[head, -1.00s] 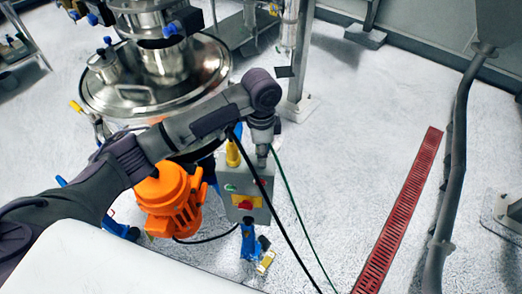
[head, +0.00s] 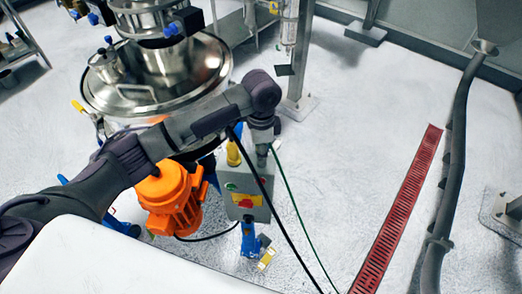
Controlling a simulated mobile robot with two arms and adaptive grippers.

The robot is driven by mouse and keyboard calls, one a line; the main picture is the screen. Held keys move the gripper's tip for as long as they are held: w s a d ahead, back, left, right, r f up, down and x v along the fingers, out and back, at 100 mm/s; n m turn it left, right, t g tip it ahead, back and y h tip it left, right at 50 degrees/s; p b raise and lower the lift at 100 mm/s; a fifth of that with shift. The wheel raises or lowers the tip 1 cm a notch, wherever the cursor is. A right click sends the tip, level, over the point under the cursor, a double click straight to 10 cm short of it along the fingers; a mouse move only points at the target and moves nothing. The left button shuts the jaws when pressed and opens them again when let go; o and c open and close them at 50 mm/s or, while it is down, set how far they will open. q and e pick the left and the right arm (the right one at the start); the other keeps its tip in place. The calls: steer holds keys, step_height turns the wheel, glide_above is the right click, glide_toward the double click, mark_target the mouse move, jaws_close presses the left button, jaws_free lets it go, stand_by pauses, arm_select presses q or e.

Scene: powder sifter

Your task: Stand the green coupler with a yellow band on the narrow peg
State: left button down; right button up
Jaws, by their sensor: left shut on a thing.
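My left arm comes in from the left, bends at the upper middle and points down. My left gripper (head: 262,152) is at its lower end, small and dark, in front of the grey control box. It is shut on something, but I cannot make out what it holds. I cannot make out the green coupler with the yellow band or the narrow peg. My right gripper is not in view.
A steel sifter vessel (head: 165,85) stands behind my arm. An orange motor (head: 172,198) and a grey control box (head: 246,205) with a red button are below it. A white surface (head: 110,262) fills the lower left.

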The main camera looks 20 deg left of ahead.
arm_select(q)
steer(key=shift+f, duration=0.65)
steer(key=c, duration=0.8)
jaws_free()
steer(key=shift+c, duration=0.2)
steer(key=r, duration=1.2)
steer(key=shift+w+a, duration=0.1)
steer(key=shift+w, duration=0.1)
